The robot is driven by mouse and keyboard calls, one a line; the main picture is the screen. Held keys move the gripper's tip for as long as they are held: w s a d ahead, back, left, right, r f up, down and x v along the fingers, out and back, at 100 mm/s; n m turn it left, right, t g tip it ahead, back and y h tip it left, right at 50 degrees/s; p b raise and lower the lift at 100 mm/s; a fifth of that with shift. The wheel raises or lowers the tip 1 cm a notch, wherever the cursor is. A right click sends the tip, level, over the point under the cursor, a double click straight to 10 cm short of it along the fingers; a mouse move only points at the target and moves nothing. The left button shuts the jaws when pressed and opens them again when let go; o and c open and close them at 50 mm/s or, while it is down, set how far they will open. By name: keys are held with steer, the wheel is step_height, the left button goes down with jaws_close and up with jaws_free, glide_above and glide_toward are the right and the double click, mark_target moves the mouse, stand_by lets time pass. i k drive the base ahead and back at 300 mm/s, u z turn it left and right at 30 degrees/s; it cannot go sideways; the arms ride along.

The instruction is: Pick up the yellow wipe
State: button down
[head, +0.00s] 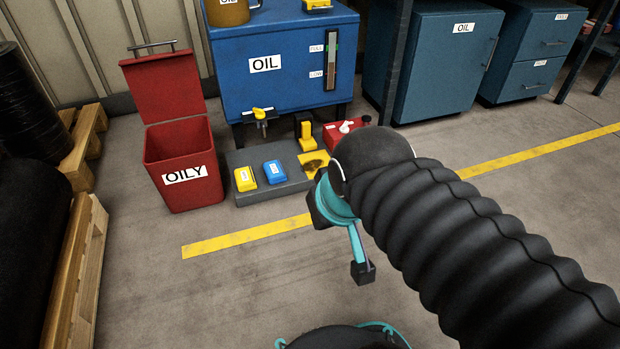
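A flat yellow piece with a dark stain (314,160) lies at the right end of the low grey slab, and it looks like the yellow wipe. My arm covers part of the area just to its right. A yellow packet (245,179) with a white label and a blue packet (274,171) sit to its left on the slab. My gripper (346,242), teal and black, hangs in front of and slightly right of the stained piece, apart from it in the picture. I see no object in it. The arm hides part of it, so its opening is unclear.
A red bin marked OILY (184,180) stands open left of the grey slab (270,192). A blue OIL tank (275,85) with a yellow-handled tap (260,114) stands behind. A red can (343,130) is near my arm. Pallets (80,265) line the left; the floor in front is clear.

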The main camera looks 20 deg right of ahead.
mark_target(245, 178)
steer(key=u, duration=0.35)
steer(key=i, duration=1.25)
steer(key=z, duration=0.4)
